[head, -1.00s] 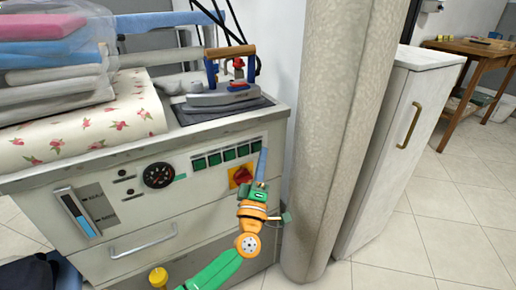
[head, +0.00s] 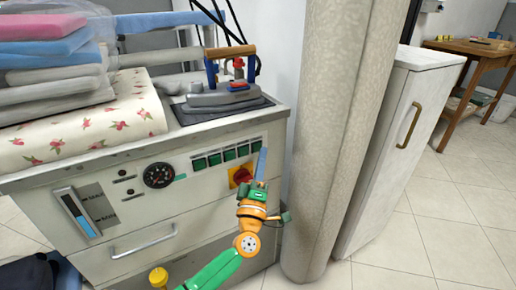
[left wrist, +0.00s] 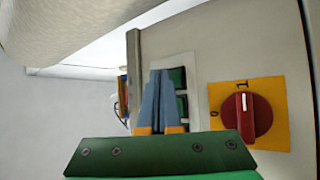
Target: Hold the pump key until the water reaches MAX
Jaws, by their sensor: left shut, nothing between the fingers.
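The control panel (head: 130,203) is on the front of the ironing station. A row of green keys (head: 214,160) runs along its upper right part; which is the pump key cannot be read. The water gauge (head: 77,214) is a slanted tube at the panel's left, with blue in its lower part and small labels beside it. My left gripper (head: 263,152) is shut and empty, its blue fingers pointing up at the row's right end. In the left wrist view the fingertips (left wrist: 161,72) overlap the green keys (left wrist: 179,78); contact cannot be told. My right gripper is not in view.
A red rotary switch on a yellow plate (head: 240,177) is close left of my left fingers. It also shows in the left wrist view (left wrist: 246,117). An iron (head: 223,93) stands on top. A thick round column (head: 335,140) is close right of the arm.

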